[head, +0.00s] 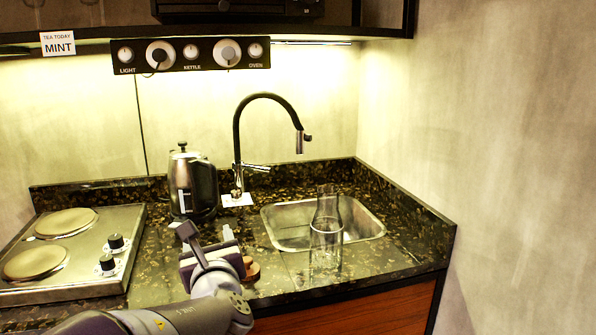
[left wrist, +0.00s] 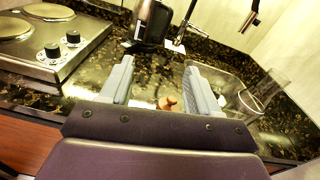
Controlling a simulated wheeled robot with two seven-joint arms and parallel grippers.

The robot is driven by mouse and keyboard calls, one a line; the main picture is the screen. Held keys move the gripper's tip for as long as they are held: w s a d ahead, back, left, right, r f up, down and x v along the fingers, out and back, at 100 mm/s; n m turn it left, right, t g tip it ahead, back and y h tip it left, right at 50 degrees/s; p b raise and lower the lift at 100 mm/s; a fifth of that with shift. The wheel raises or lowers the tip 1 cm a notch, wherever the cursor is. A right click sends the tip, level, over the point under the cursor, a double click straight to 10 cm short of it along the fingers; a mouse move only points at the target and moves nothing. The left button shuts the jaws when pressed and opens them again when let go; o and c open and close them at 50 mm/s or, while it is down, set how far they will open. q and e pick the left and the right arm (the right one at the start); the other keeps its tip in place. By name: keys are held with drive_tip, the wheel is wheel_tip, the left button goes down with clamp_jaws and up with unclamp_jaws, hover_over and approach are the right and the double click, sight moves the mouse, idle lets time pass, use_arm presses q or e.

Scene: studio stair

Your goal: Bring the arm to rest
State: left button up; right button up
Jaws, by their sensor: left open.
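My left gripper (head: 208,239) reaches in from the bottom of the head view, over the front part of the dark speckled counter (head: 160,270). In the left wrist view its two grey fingers (left wrist: 160,82) stand wide apart with nothing between their tips. A small brown wooden object (head: 252,270) lies on the counter just right of the gripper; it shows low between the fingers in the left wrist view (left wrist: 167,103), and the gripper hides part of it in the head view. My right gripper is in neither view.
A kettle (head: 193,186) stands behind the gripper. A hob (head: 70,250) is at left. A panel of knobs (head: 190,54) hangs above. Bare counter lies around the gripper.

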use_arm(q)
drive_tip(key=s+a+f+n+g+h+b, duration=0.1)
drive_tip(key=s+f+n+g+h+b, duration=0.15)
drive_tip(key=s+f+n+g, duration=0.65)
drive_tip(key=s+f+n+g+h+b, duration=0.1)
drive_tip(key=s+f+n+b, duration=0.4)
drive_tip(key=f+n, duration=0.9)
drive_tip(key=s+a+f+n+g+h+b, duration=0.1)
drive_tip(key=s+f+n+g+h+b, duration=0.15)
drive_tip(key=s+f+n+g, duration=0.9)
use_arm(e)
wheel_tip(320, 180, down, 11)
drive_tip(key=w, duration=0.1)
use_arm(q)
drive_tip(key=w+r+m+t+p, duration=0.2)
drive_tip(key=r+t+p, duration=0.1)
drive_tip(key=r+p, duration=1)
drive_tip(key=w+r+m+t+p, duration=0.1)
drive_tip(key=r+t+p, duration=0.2)
drive_tip(key=r+p, duration=0.9)
drive_tip(key=p, duration=0.4)
drive_tip(key=shift+w+a+r+m+y, duration=0.3)
drive_tip(key=shift+w+r+m, duration=0.05)
drive_tip(key=shift+w, duration=0.05)
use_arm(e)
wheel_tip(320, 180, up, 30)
